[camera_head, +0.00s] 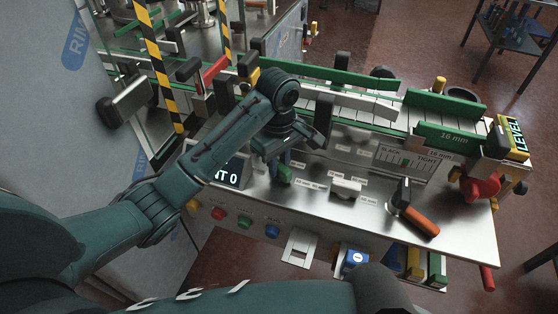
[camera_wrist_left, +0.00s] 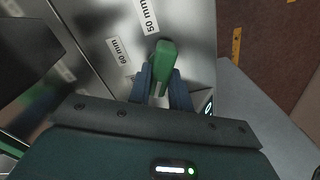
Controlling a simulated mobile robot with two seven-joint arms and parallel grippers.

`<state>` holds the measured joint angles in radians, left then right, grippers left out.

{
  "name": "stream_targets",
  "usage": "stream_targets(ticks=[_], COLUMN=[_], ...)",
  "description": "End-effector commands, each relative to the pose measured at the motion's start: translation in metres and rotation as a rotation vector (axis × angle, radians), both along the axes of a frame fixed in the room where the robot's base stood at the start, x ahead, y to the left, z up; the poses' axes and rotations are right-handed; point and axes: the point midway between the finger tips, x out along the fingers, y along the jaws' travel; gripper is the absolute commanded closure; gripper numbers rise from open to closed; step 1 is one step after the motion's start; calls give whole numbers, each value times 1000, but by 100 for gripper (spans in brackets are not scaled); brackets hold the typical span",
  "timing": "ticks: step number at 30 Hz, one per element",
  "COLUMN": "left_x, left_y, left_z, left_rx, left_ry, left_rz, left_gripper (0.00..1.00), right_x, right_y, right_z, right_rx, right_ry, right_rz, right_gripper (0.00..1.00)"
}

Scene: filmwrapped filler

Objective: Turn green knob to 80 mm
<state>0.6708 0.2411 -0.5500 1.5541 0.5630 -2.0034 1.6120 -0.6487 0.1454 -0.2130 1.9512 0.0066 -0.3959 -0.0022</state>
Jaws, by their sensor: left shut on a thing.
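The green knob (camera_head: 284,173) stands on the metal top of the machine, below my left gripper (camera_head: 279,165) in the head view. In the left wrist view the knob (camera_wrist_left: 163,62) is a green bar between the two fingers of my left gripper (camera_wrist_left: 163,84), which is shut on it. Labels reading 50 mm (camera_wrist_left: 149,17) and 60 mm (camera_wrist_left: 118,51) lie around the knob. Other marks of its scale are hidden or too small to read. My right gripper is not seen in the head view.
Red, green and blue buttons (camera_head: 244,221) line the front panel. A conveyor with green rails (camera_head: 338,75) runs behind. A display (camera_head: 228,172) sits left of the gripper.

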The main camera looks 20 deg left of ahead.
Motion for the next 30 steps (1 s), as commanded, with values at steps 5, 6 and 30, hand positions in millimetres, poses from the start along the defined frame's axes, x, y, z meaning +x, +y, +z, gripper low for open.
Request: stream_targets(ticks=[5, 6, 30], left_x=[-1, -1, -3], left_y=[1, 1, 1], left_z=[0, 0, 0], left_rx=[2, 2, 1], left_ry=[-1, -1, 1], left_rz=[163, 197, 515], left_gripper=[100, 100, 100], right_x=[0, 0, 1], right_y=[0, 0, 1], right_z=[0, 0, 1], right_rx=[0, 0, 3], right_ry=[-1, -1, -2], right_rz=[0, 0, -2], right_gripper=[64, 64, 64])
